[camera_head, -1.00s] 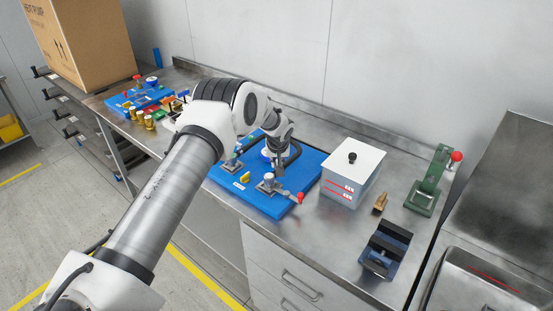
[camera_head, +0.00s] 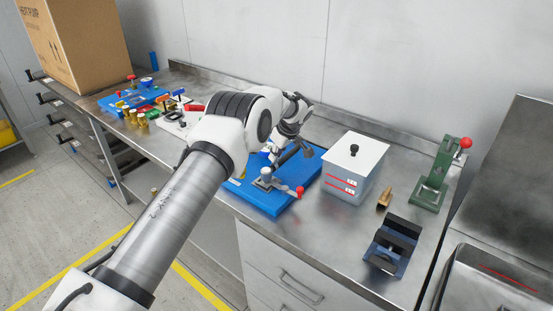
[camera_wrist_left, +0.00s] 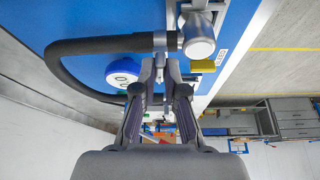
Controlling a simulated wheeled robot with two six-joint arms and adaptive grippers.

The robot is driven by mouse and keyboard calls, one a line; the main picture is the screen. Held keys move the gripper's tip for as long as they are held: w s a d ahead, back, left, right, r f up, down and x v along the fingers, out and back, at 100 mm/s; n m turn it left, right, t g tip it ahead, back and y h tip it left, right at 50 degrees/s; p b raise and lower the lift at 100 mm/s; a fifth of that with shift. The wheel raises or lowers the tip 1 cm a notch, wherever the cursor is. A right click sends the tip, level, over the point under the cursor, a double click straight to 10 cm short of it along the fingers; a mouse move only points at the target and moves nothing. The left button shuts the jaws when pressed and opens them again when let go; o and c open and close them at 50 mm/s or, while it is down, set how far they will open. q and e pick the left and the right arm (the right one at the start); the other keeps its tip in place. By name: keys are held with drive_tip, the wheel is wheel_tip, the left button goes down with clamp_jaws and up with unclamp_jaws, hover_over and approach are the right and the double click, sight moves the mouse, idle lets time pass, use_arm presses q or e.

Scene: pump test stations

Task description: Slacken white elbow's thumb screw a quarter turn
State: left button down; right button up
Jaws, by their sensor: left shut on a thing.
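My left gripper (camera_head: 281,161) reaches in over the blue board (camera_head: 262,205), lying roughly level. In the left wrist view its two dark fingers (camera_wrist_left: 160,90) are closed on a small metal part, probably the thumb screw, mostly hidden between them. A slim metal fitting (camera_wrist_left: 160,66) shows just beyond the fingertips, beside the end of a black hose (camera_wrist_left: 95,44). A white-capped grey fitting (camera_wrist_left: 198,48), perhaps the white elbow, stands to the right of the hose end. It also shows in the head view (camera_head: 266,171). My right gripper is out of view.
A red-tipped lever (camera_head: 299,191) sits at the board's front edge. A blue round cap (camera_wrist_left: 123,72) is left of the fingers. A grey box (camera_head: 353,165), a blue vise (camera_head: 387,248) and a green press (camera_head: 435,178) stand to the right.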

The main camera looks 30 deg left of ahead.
use_arm(q)
drive_tip(key=shift+s+f, duration=0.15)
drive_tip(key=shift+f, duration=0.1)
drive_tip(key=c, duration=1.4)
unclamp_jaws()
drive_tip(key=shift+c, duration=0.2)
drive_tip(key=shift+o, duration=1.1)
drive_tip(key=shift+a, duration=0.3)
drive_tip(key=w+v, duration=0.1)
drive_tip(key=v, duration=1)
drive_tip(key=shift+s+r, duration=0.3)
drive_tip(key=shift+r, duration=0.05)
